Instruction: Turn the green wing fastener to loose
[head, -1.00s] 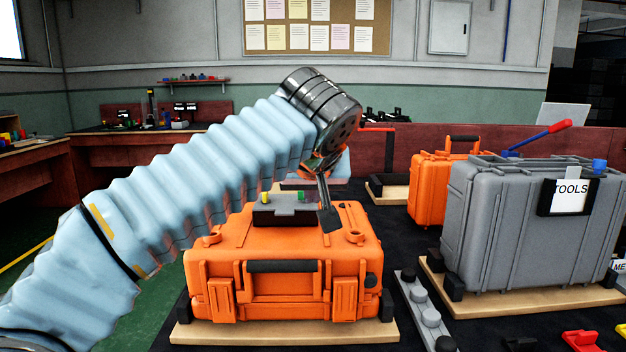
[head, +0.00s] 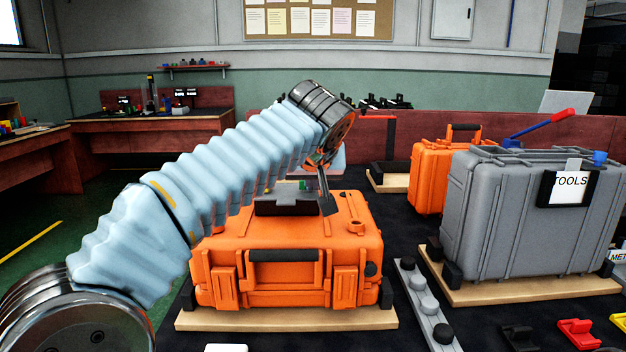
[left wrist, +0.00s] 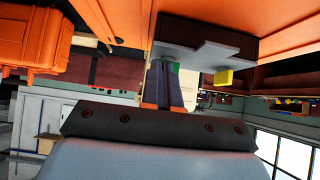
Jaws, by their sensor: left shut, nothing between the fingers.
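The green wing fastener (left wrist: 175,65) shows only as a small green patch in the left wrist view, mostly hidden behind my fingers. It is by the grey block with a dark base (left wrist: 215,48). A yellow fastener (left wrist: 223,78) sticks out of the same block. In the head view the block (head: 288,203) lies on top of the orange case (head: 300,235), and my arm covers most of the fasteners. My left gripper (head: 328,205) is shut and empty, pointing down at the block's right end. It also shows in the left wrist view (left wrist: 163,85). I cannot tell whether it touches the fastener. My right gripper is out of view.
A grey tool case (head: 520,215) stands on a wooden board to the right, with another orange case (head: 432,180) behind it. A grey strip with round knobs (head: 425,305) lies right of the near case. Red and yellow pieces lie at the front right.

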